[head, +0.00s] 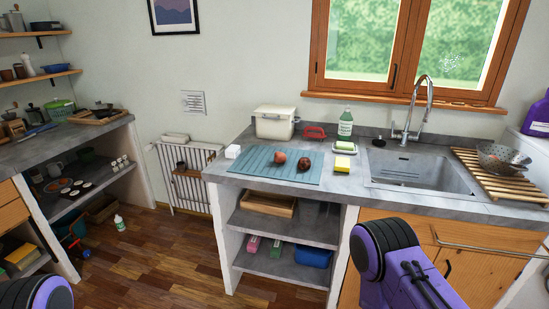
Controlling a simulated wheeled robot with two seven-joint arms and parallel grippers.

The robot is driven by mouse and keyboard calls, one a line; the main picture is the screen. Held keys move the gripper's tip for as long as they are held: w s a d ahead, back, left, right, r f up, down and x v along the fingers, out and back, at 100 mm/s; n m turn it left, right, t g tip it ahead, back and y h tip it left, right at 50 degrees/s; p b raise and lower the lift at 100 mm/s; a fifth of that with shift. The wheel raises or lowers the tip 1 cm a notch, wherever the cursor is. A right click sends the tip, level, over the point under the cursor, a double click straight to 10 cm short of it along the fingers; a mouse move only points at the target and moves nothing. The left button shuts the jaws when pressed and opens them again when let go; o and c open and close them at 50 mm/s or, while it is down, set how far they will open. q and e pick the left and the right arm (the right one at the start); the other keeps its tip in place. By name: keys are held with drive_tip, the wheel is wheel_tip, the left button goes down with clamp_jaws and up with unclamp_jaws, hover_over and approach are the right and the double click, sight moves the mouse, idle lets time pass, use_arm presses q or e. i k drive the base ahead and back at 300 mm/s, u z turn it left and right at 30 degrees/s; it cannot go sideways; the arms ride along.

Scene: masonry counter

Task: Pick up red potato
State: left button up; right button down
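Two small round items lie close together on a blue-grey ribbed mat (247,166) on the masonry counter by the sink. The left one is a dull pinkish-brown lump (280,157), and the right one is a darker, glossier red-brown round item (304,163). Both look potato-sized; I cannot tell for sure which is the red potato. Nothing touches them from above. Parts of my two purple-and-black arms show at the bottom left and lower right, but neither gripper's fingers are in view. The right arm part is in front of the cabinet, apart from both items.
A cream box (274,122), a red-handled item (314,132), a green soap bottle (345,125) and a yellow-green sponge (344,164) are around the mat. The sink (421,172) is to the right. Shelves below hold boxes.

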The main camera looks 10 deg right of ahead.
sight(304, 163)
drive_tip(key=z, duration=0.2)
drive_tip(key=i, duration=0.65)
drive_tip(key=z, duration=0.55)
